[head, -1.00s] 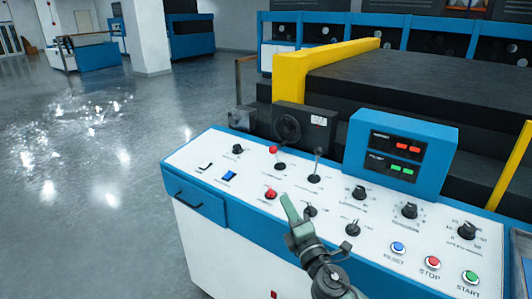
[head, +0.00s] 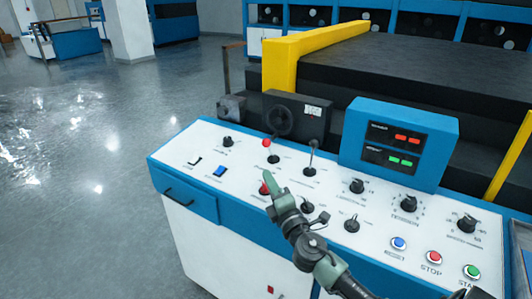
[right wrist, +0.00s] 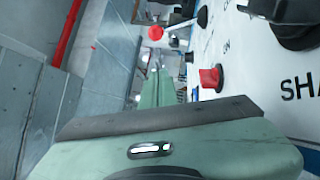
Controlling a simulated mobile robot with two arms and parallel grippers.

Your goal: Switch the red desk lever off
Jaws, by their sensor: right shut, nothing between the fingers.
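The red desk lever (head: 267,143) is a short stick with a red ball on top and a round black base, in the upper row of the white desk panel. It stands up, leaning slightly left in the head view. Its red ball also shows near the top of the right wrist view (right wrist: 155,33). My right gripper (head: 269,174) is shut and empty, with its green fingertips just in front of the lever's base, seemingly apart from it. The fingers also show in the right wrist view (right wrist: 156,88). My left gripper is not in view.
A red knob (head: 264,188) sits close beside my fingers. A black box (head: 298,117) stands behind the levers.

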